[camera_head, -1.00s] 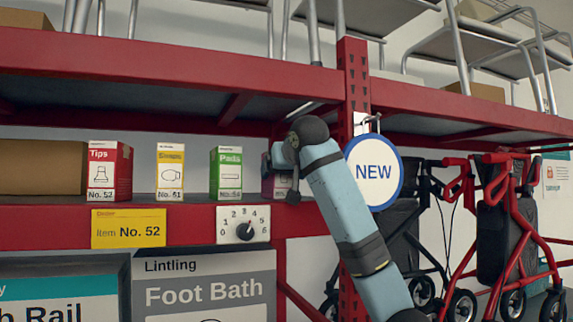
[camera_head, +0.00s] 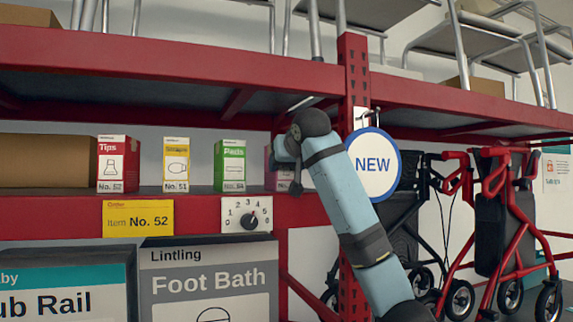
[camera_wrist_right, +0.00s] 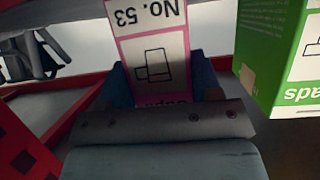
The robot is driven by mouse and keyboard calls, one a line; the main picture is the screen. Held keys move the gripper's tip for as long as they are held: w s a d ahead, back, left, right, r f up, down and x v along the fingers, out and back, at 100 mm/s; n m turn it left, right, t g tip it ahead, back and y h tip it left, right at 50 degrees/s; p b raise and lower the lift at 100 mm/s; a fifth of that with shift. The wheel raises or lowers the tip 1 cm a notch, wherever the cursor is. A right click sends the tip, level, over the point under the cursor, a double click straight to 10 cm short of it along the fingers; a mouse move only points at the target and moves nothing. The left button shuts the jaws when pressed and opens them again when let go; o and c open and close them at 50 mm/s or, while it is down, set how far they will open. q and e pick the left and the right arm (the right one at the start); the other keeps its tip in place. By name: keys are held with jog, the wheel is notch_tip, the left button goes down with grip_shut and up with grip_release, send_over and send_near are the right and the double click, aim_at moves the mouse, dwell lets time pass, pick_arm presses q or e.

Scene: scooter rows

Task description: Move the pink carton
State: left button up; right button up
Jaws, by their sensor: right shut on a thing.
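The pink carton (camera_head: 275,178) stands at the right end of the row of cartons, mostly hidden behind my right gripper (camera_head: 285,165) in the head view. In the right wrist view the pink carton (camera_wrist_right: 152,45) shows a white front with a pink border, "No. 53" and a drawing, upside down in the picture. My right gripper (camera_wrist_right: 160,82) is shut on it, one blue finger on each side. Whether the carton's base touches the shelf is hidden. My left gripper is not in view.
The green Pads carton (camera_head: 230,166) stands close by; it also shows in the right wrist view (camera_wrist_right: 285,55). Yellow (camera_head: 176,165) and red (camera_head: 117,164) cartons stand further left. A red post (camera_head: 353,90) and a round NEW sign (camera_head: 373,164) are right of my gripper.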

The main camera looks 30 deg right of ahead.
jog(key=shift+s+a+r, duration=0.15)
jog(key=shift+s+a, duration=0.15)
jog(key=shift+s, duration=0.15)
jog(key=shift+w, duration=0.1)
jog(key=o, duration=0.7)
jog(key=shift+w+d, duration=0.2)
jog(key=o, duration=0.4)
jog(key=shift+f, duration=0.2)
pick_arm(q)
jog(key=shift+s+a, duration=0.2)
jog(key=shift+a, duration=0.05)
pick_arm(e)
jog(key=shift+s+r, duration=0.1)
jog(key=shift+s, duration=0.05)
jog(key=shift+a, duration=0.1)
